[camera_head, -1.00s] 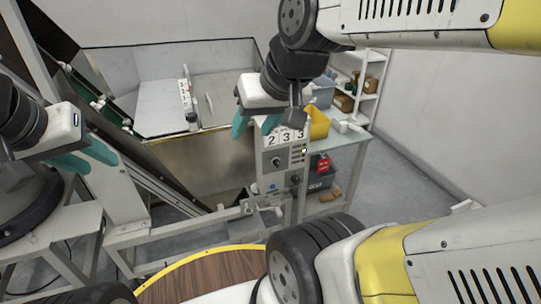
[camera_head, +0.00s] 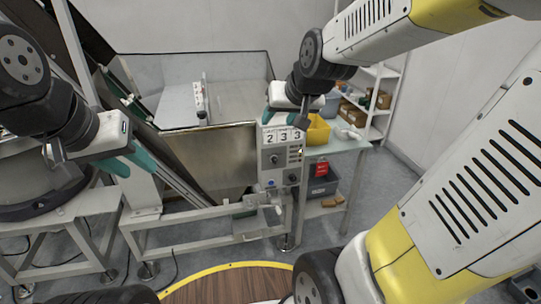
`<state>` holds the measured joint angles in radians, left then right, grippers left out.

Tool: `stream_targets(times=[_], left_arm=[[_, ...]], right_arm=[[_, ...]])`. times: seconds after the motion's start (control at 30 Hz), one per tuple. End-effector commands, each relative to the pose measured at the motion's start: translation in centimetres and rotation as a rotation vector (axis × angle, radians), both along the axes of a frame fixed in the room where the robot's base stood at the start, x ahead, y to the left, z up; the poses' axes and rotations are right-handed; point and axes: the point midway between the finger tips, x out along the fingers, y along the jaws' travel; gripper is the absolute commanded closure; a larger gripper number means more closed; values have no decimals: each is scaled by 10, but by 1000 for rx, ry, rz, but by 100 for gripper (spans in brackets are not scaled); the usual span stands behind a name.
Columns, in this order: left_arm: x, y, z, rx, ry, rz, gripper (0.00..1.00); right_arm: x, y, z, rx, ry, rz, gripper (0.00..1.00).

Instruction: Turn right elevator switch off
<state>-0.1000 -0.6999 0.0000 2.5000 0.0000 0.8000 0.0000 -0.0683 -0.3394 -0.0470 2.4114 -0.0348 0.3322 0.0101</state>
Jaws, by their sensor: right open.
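The control box (camera_head: 284,168) stands right of centre. Its top face shows the digits 2 3 3, and below are a dark round knob (camera_head: 275,159), a second knob (camera_head: 292,179) lower right, and a blue button (camera_head: 270,184). I cannot read the labels or tell the switch positions. My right gripper (camera_head: 284,118) is open and empty, just above the digit display, with its teal fingers pointing down. Part of it hides the box's top edge. My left gripper (camera_head: 131,163) is at the left, empty, with its teal fingers apart, away from the box.
A sloped conveyor (camera_head: 165,155) and a large metal hopper (camera_head: 215,160) stand left of the box. A yellow bin (camera_head: 318,131) and a red item (camera_head: 321,169) are to its right. Shelves stand behind right.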

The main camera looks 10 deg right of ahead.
Motion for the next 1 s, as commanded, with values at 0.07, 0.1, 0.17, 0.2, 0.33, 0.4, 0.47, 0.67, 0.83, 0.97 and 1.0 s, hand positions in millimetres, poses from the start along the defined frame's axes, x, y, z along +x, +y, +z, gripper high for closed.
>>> stream_targets(times=[0.07,0.1,0.17,0.2,0.33,0.4,0.47,0.67,0.83,0.97,1.0], left_arm=[[0,0,0,0,0,0,64],[0,0,0,0,0,0,64],[0,0,0,0,0,0,64],[0,0,0,0,0,0,64],[0,0,0,0,0,0,64],[0,0,0,0,0,0,64],[0,0,0,0,0,0,64],[0,0,0,0,0,0,64],[0,0,0,0,0,0,64],[0,0,0,0,0,0,64],[0,0,0,0,0,0,64]], right_arm=[[17,-3,-6,-2,-16,-12,53],[27,-5,-8,-2,-29,-19,53],[41,-8,-12,-5,-49,-27,53],[51,-10,-16,-7,-62,-34,53],[90,-18,-31,-16,-118,-59,53],[116,-24,-44,-24,-155,-74,53],[139,-30,-58,-33,-195,-88,53],[208,-51,-117,-69,-344,-123,53],[243,-64,-176,-100,-472,-131,53],[254,-70,-225,-118,-571,-122,53],[254,-70,-240,-122,-602,-118,53]])
